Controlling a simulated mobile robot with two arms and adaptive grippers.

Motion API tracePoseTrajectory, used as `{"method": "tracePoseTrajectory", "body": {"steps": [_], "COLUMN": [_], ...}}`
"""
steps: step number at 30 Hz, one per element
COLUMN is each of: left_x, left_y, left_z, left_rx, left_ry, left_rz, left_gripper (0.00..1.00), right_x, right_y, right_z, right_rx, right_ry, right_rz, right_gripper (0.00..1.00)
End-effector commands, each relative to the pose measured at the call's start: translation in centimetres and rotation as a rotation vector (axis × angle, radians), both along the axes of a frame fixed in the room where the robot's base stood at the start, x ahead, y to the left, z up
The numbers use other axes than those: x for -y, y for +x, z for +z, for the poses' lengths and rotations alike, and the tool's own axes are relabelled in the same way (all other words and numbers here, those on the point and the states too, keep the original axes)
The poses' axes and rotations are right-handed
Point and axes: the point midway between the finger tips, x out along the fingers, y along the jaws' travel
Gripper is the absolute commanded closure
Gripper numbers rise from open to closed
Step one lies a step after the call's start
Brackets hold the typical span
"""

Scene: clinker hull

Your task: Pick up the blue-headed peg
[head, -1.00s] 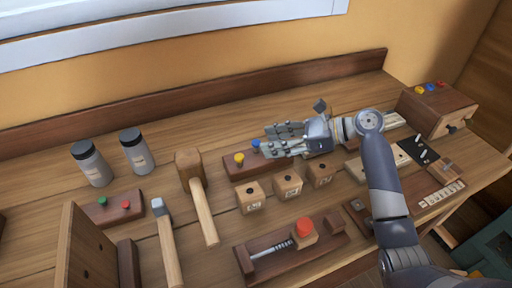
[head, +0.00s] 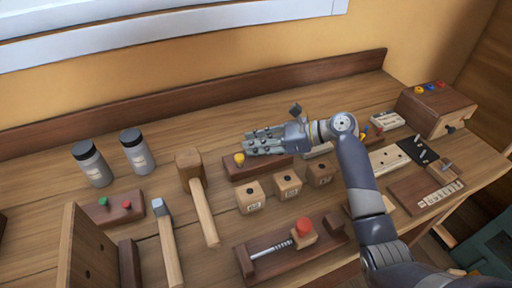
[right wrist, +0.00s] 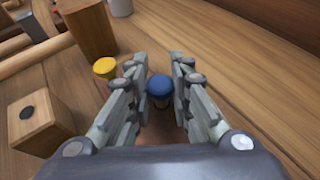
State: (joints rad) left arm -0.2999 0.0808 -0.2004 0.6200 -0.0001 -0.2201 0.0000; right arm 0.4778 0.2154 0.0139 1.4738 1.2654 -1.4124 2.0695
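The blue-headed peg (right wrist: 159,86) shows in the right wrist view, upright between the two fingers of my right gripper (right wrist: 159,66). The gripper is open, with a gap visible on both sides of the blue head. In the head view my right gripper (head: 263,142) reaches in from the right over the dark peg block (head: 243,173) and hides the blue-headed peg. My left gripper is not in view.
A yellow-headed peg (right wrist: 105,67) stands close beside the left finger. Several wooden cubes (head: 288,184) stand in front of the block. A mallet (head: 197,190) lies left of it. The bench behind is clear.

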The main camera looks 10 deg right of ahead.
Motion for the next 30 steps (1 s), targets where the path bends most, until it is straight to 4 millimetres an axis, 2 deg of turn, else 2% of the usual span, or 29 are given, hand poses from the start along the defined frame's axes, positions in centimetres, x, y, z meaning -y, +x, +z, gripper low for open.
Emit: {"method": "tracePoseTrajectory", "body": {"steps": [10, 16, 20, 23, 30], "left_x": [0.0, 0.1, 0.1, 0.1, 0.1], "left_y": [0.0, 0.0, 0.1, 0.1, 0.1], "left_z": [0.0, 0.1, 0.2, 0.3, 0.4], "left_rx": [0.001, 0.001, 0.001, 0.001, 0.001], "left_ry": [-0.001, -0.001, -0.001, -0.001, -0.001], "left_rz": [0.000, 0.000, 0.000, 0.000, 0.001], "left_gripper": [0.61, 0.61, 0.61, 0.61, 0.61], "right_x": [0.0, 0.0, 0.0, 0.0, 0.0], "right_y": [0.0, 0.0, 0.1, 0.1, 0.1], "right_z": [0.2, 1.7, 4.1, 6.6, 13.6], "right_rx": [0.000, 0.003, 0.007, 0.008, 0.008], "right_ry": [0.000, 0.000, -0.001, -0.001, -0.001], "right_rz": [0.000, 0.000, 0.000, 0.000, 0.000], "right_gripper": [0.89, 0.89, 0.89, 0.89, 0.89]}}
